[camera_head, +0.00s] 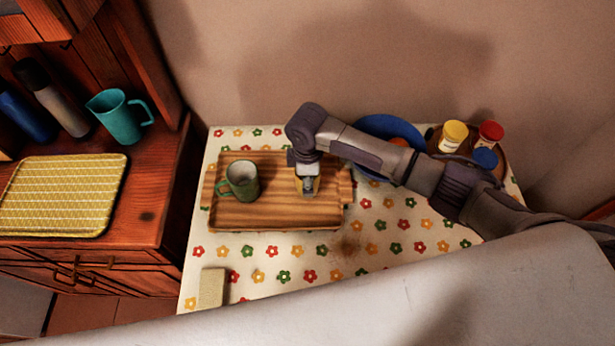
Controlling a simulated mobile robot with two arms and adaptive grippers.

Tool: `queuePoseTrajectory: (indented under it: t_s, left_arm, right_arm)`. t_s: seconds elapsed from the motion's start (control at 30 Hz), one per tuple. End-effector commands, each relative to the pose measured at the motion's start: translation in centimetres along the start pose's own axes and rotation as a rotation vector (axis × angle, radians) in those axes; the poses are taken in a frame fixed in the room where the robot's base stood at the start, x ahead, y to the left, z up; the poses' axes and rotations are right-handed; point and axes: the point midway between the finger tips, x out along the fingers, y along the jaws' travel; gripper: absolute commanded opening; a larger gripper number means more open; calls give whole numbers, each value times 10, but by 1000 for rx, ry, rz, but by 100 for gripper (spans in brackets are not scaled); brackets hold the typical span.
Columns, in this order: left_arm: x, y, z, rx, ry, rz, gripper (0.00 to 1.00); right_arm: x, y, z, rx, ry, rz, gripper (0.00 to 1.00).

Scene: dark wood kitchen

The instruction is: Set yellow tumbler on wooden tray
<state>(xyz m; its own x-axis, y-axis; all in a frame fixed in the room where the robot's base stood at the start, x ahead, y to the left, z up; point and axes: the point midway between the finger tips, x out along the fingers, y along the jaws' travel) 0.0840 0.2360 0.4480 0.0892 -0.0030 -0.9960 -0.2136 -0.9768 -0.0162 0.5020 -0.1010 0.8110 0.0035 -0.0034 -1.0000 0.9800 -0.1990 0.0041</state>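The wooden tray (270,217) lies on the flowered tablecloth, with a green mug (241,180) standing on its left half. My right gripper (308,186) points down over the tray's right half. A small yellow thing, apparently the yellow tumbler (312,191), shows at its fingertips and is mostly hidden by them. I cannot tell whether the fingers grip it or whether its base touches the tray. My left gripper is not in view.
Behind my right arm are a blue plate (380,124) and jars with yellow (454,132), red (490,132) and blue lids. A beige block (212,288) lies at the table's front left. The left counter holds a teal pitcher (117,118), bottles and a yellow patterned tray (62,195).

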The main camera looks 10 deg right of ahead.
Motion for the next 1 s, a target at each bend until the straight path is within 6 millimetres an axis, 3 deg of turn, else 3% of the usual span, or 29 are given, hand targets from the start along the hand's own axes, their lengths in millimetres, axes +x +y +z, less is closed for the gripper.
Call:
queuePoseTrajectory:
  t_s: [0.17,0.2,0.37,0.77,1.0]
  left_arm:
    - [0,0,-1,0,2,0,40]
    - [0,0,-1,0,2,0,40]
    - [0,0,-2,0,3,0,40]
    - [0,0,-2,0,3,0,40]
    - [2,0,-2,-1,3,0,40]
  right_arm:
    - [0,0,0,-1,1,0,33]
    - [0,0,0,-1,1,0,74]
    - [0,0,0,0,1,0,99]
    - [-5,0,-1,-1,3,1,99]
    - [-45,1,-1,-2,5,4,99]
